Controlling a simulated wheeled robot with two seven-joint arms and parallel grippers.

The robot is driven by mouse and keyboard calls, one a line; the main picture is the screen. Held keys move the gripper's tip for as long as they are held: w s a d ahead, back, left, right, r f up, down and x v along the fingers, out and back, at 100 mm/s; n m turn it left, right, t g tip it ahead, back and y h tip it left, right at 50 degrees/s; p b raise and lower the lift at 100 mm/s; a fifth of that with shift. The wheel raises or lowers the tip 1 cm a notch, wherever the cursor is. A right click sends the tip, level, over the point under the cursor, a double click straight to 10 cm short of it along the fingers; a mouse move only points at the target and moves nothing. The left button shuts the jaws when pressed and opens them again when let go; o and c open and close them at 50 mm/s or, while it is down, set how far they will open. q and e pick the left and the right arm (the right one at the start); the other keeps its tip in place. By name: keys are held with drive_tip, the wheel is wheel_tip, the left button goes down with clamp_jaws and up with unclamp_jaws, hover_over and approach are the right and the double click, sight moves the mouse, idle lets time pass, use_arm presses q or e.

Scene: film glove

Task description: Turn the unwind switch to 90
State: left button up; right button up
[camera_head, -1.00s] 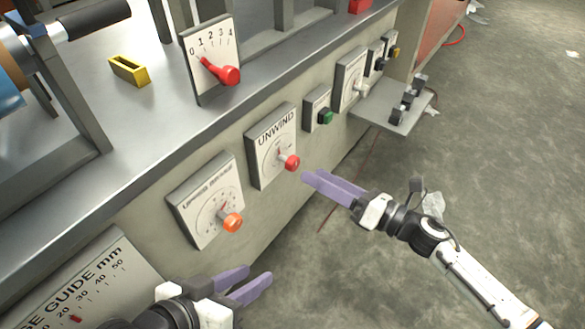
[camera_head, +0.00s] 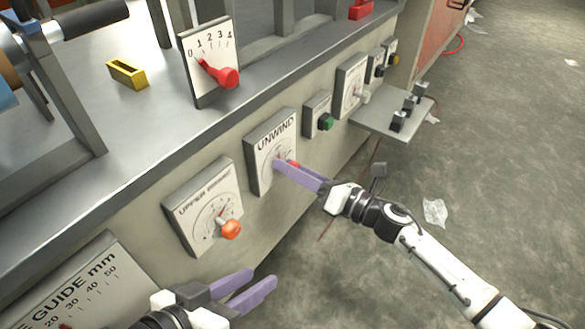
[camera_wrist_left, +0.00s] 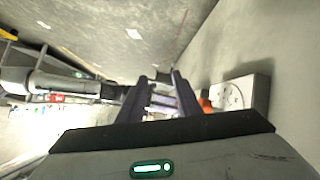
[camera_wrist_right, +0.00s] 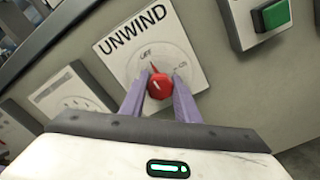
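The UNWIND switch is a white plate (camera_head: 263,147) with a dial and a red knob (camera_head: 294,164) on the machine's front panel. In the right wrist view the red knob (camera_wrist_right: 160,86) sits between the two purple fingers of my right gripper (camera_wrist_right: 160,92), with a small gap visible beside the fingers; its red pointer is near the OFF mark. In the head view my right gripper (camera_head: 284,168) reaches the knob and partly hides it. My left gripper (camera_head: 250,286) is open and empty, low in front of the panel; its spread fingers also show in the left wrist view (camera_wrist_left: 160,85).
The UPPER plate with an orange knob (camera_head: 231,229) is left of UNWIND. A green button (camera_head: 326,122) is to its right, and a small shelf with dark clamps (camera_head: 399,118) juts out farther right. A red lever (camera_head: 226,77) stands above.

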drive_tip(key=shift+c, duration=1.4)
